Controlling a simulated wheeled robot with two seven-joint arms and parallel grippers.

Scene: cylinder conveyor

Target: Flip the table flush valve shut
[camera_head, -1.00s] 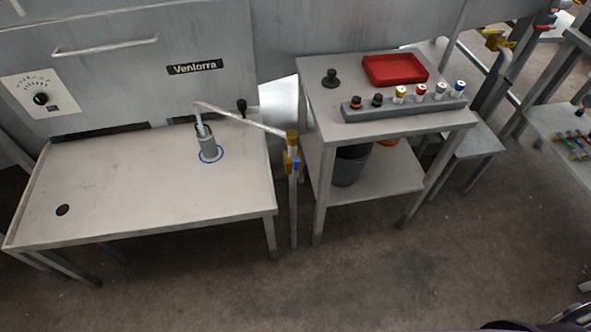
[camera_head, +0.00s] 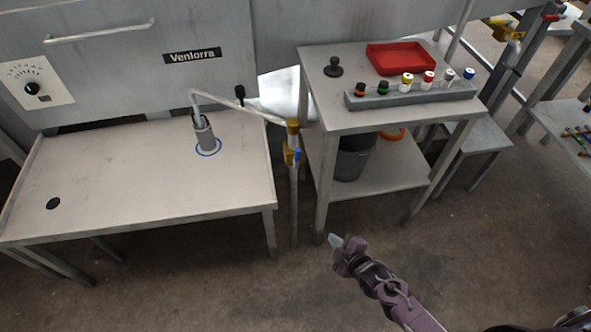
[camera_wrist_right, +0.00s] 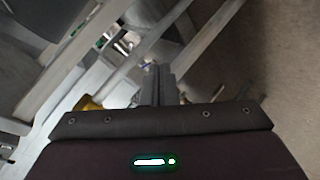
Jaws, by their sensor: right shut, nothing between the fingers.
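The flush valve (camera_head: 292,146) is a yellow body with a blue part, on top of an upright grey post between the left table and the cart. A pale pipe (camera_head: 240,107) runs from it to a grey cylinder (camera_head: 206,138) standing inside a blue ring on the left table (camera_head: 120,180). The exact lie of the valve's handle is too small to tell. My right gripper (camera_head: 334,241) is shut and empty, over the floor in front of the cart, below and right of the valve and apart from it. In the right wrist view its fingers (camera_wrist_right: 160,85) are together. My left gripper is not in view.
The cart (camera_head: 400,115) holds a red tray (camera_head: 398,58), a grey rack (camera_head: 412,95) with several capped cylinders and a black knob (camera_head: 333,67). A dark bucket (camera_head: 353,158) stands on its lower shelf. Floor in front is clear. Another yellow valve (camera_head: 503,30) is at the upper right.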

